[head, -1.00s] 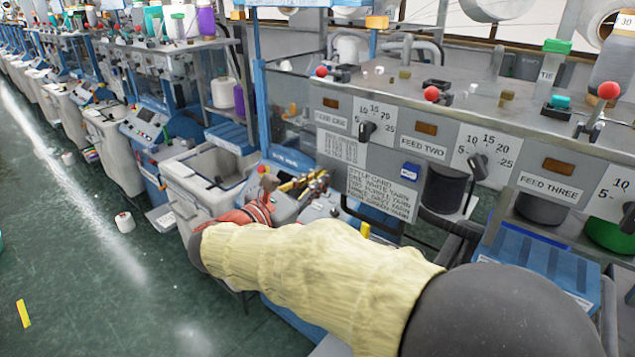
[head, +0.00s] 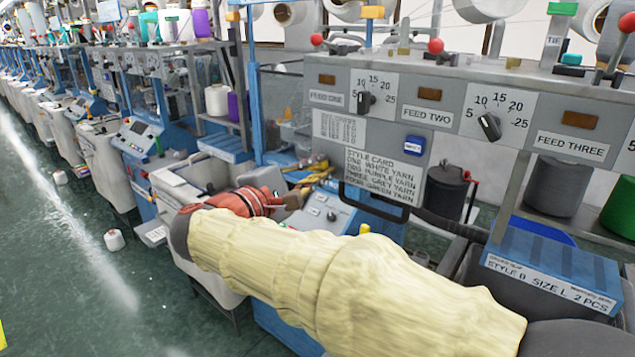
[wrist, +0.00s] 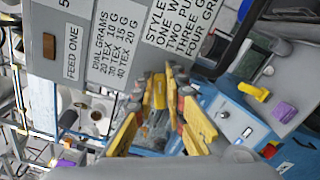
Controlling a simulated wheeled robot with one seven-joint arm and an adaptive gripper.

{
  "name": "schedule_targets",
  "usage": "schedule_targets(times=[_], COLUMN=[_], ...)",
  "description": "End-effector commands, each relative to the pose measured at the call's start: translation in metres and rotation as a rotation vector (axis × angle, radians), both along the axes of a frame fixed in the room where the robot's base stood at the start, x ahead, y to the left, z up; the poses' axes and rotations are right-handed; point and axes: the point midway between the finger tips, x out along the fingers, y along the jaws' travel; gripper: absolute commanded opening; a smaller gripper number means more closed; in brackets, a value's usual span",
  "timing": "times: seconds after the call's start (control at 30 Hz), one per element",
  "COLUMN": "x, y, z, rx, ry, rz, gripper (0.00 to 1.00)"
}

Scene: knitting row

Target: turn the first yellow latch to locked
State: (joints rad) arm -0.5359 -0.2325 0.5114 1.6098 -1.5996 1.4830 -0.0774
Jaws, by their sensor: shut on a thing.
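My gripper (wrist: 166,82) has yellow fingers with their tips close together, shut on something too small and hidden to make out. In the head view my gripper (head: 322,172) is beyond my cream-sleeved arm, over the blue and grey machine by the sink-like bin. A small yellow latch-like piece (wrist: 254,91) stands on the grey machine top in the wrist view, right of my gripper and apart from it. In the head view a yellow piece (head: 364,228) shows just above my sleeve. I cannot tell which latch is first, nor its turn position.
The grey feed panel (head: 330,100) with dials and a style card (head: 378,176) stands behind and to the right. A black bar handle (head: 375,205) sticks out below it. A purple block (wrist: 285,111) lies near the yellow piece. Green floor at left is mostly open.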

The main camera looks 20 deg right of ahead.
Motion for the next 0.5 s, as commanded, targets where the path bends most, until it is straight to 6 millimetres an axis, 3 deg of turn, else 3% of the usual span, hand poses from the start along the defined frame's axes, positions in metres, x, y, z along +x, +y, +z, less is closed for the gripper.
schedule_targets(times=[0.5], x=[-0.0012], y=[-0.0007], z=[-0.0061], rx=[0.205], ry=[-0.284], rz=[0.002], gripper=[0.0])
